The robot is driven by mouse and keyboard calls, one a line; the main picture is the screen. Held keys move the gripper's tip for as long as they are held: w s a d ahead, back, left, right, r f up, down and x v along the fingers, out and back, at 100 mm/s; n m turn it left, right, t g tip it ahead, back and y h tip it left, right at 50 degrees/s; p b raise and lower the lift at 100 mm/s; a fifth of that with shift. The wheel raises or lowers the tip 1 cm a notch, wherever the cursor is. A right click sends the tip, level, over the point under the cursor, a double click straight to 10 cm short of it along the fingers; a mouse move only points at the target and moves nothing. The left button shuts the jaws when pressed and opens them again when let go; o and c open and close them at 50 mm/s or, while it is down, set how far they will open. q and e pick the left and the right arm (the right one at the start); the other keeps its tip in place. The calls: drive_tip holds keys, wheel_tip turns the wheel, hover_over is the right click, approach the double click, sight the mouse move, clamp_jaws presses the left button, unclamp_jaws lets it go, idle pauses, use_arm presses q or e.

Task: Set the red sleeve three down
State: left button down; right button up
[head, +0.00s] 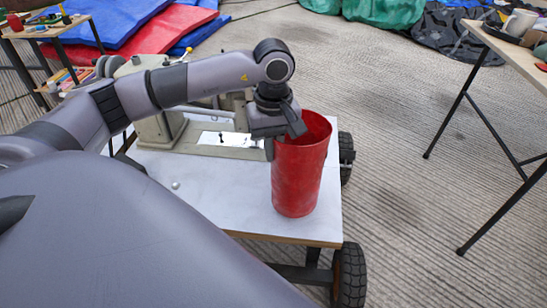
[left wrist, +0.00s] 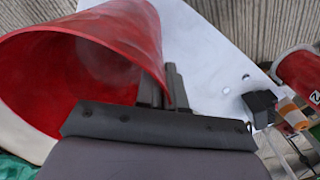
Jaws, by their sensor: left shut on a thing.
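The red sleeve (head: 300,180) is a tall open tube, upright over the front right of a white-topped wheeled cart (head: 235,212). Whether its base touches the top is hard to tell. My left gripper (head: 285,135) is shut on the sleeve's wall at the left of its upper rim. In the left wrist view the sleeve's open mouth (left wrist: 70,75) fills the left side, and my left gripper's fingers (left wrist: 168,88) pinch its wall. I see no marking on the sleeve. My right gripper is not in view.
A beige sewing-machine-like device (head: 160,125) stands on the cart's left rear. A wooden table (head: 520,58) with a mug (head: 520,22) stands right; floor between is clear.

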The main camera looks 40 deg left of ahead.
use_arm(q)
wheel_tip(320, 180, down, 2)
drive_tip(key=shift+f, duration=0.1)
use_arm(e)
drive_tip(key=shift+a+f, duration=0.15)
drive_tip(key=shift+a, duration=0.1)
use_arm(q)
drive_tip(key=shift+f+b, duration=0.25)
drive_tip(key=shift+b, duration=0.05)
drive_tip(key=c, duration=1.3)
unclamp_jaws()
drive_tip(key=shift+r, duration=0.1)
drive_tip(key=shift+o, duration=0.3)
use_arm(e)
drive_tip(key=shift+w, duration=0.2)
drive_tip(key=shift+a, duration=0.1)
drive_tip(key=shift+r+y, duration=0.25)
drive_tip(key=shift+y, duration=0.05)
